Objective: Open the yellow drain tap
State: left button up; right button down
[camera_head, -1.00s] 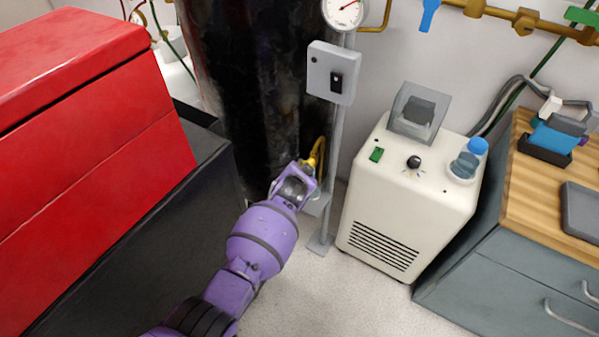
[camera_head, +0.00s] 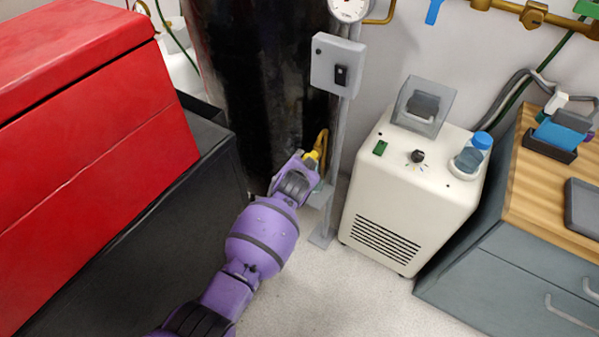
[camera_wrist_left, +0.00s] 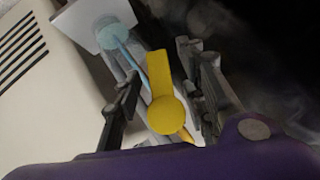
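The yellow drain tap (camera_head: 313,155) shows as a small yellow piece at the foot of the black cylinder (camera_head: 262,80), by a brass pipe. In the left wrist view its flat yellow lever with a round end (camera_wrist_left: 166,108) lies between the fingers of my left gripper (camera_wrist_left: 163,90). The fingers are apart, one on each side of the lever, with a visible gap on the left side. The right finger is close to the lever; contact cannot be told. In the head view my left gripper (camera_head: 300,172) largely hides the tap. My right gripper is not in view.
A grey post with a switch box (camera_head: 338,65) stands just right of the tap. A cream machine (camera_head: 412,190) stands further right, beside a wood-topped cabinet (camera_head: 560,195). A red and black unit (camera_head: 90,130) is close on the left. Bare floor (camera_head: 330,285) lies in front.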

pick_arm(q)
jog(key=v, duration=1)
